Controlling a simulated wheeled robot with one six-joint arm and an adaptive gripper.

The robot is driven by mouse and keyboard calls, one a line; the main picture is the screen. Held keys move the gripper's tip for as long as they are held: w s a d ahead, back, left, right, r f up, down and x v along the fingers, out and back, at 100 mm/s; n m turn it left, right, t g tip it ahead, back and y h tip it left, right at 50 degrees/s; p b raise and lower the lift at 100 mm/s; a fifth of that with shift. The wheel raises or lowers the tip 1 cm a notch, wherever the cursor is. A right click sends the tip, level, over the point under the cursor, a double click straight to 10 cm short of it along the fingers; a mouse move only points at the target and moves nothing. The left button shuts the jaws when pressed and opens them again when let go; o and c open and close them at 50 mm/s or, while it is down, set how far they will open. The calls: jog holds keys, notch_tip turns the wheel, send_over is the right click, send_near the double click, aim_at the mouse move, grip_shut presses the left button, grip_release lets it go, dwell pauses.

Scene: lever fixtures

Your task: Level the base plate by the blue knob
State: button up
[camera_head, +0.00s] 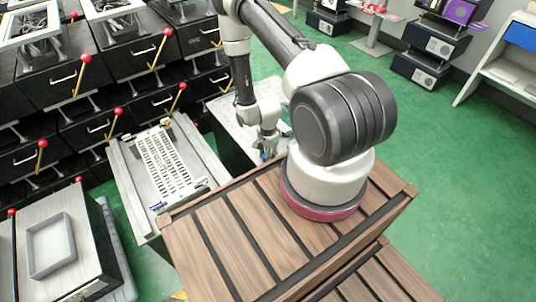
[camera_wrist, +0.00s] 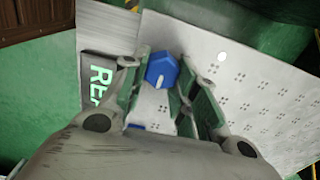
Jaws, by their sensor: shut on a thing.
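The blue knob (camera_wrist: 161,70) is a faceted blue piece with a white mark on top, seen between my fingertips in the wrist view. My gripper (camera_wrist: 163,82) is closed on it, with one finger on each side. In the head view my gripper (camera_head: 266,150) points down at a pale plate beyond the wooden deck, and the knob is mostly hidden there. The base plate (camera_wrist: 255,85) is light grey with groups of small dark holes and lies under and right of the knob. I cannot tell its tilt. A second blue bit (camera_wrist: 135,127) shows lower between the fingers.
A slotted grey panel (camera_head: 168,165) stands left of the wooden deck (camera_head: 240,235). Black drawer units with red-tipped levers (camera_head: 85,58) fill the left. Green floor (camera_head: 430,140) is open at right.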

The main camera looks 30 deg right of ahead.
jog(key=n, duration=0.4)
jog(key=shift+w, duration=0.1)
jog(key=n, duration=0.3)
jog(key=shift+w+n, duration=0.1)
jog(key=shift+n, duration=0.2)
jog(key=n, duration=0.3)
jog(key=shift+w+a+n, duration=0.1)
jog(key=shift+a+n, duration=0.05)
jog(key=shift+n, duration=0.15)
jog(key=n, duration=0.4)
jog(key=shift+a, duration=0.1)
jog(key=n, duration=0.4)
jog(key=shift+a, duration=0.1)
jog(key=n, duration=0.3)
jog(key=shift+a+n, duration=0.1)
jog(key=shift+n, duration=0.3)
jog(key=n, duration=0.6)
jog(key=shift+a+n, duration=0.15)
jog(key=shift+n, duration=0.15)
